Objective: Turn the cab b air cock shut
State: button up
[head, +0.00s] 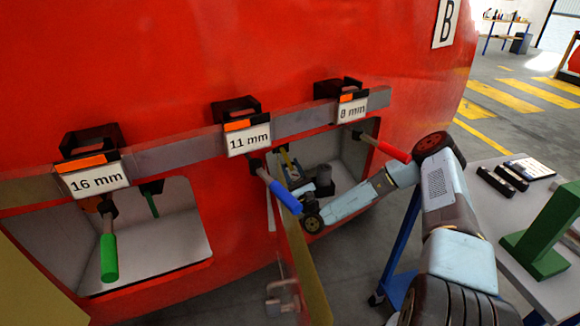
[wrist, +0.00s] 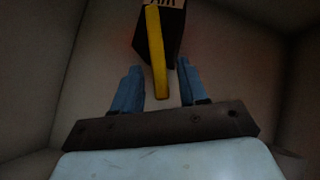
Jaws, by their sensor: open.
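The air cock shows in the wrist view as a dark block (wrist: 172,42) with a partly cut-off "AIR" label and a yellow lever (wrist: 157,60) hanging down from it, slightly tilted. My gripper (wrist: 158,72) is open, with one blue finger on each side of the lever's lower part. I cannot tell whether either finger touches it. In the head view my arm reaches into the open right-hand recess below the "B" plate (head: 446,22). A small yellow part (head: 286,158) shows inside, mostly hidden by my gripper and wrist.
The pale recess walls (wrist: 85,65) close in around my gripper. A blue handle (head: 286,197) and a red handle (head: 394,151) stick out by the recess. A green handle (head: 109,258) is at left. An open yellow door (head: 304,270) hangs below; a table (head: 535,290) stands right.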

jog(key=v, duration=0.6)
jog(key=shift+w+f, duration=0.1)
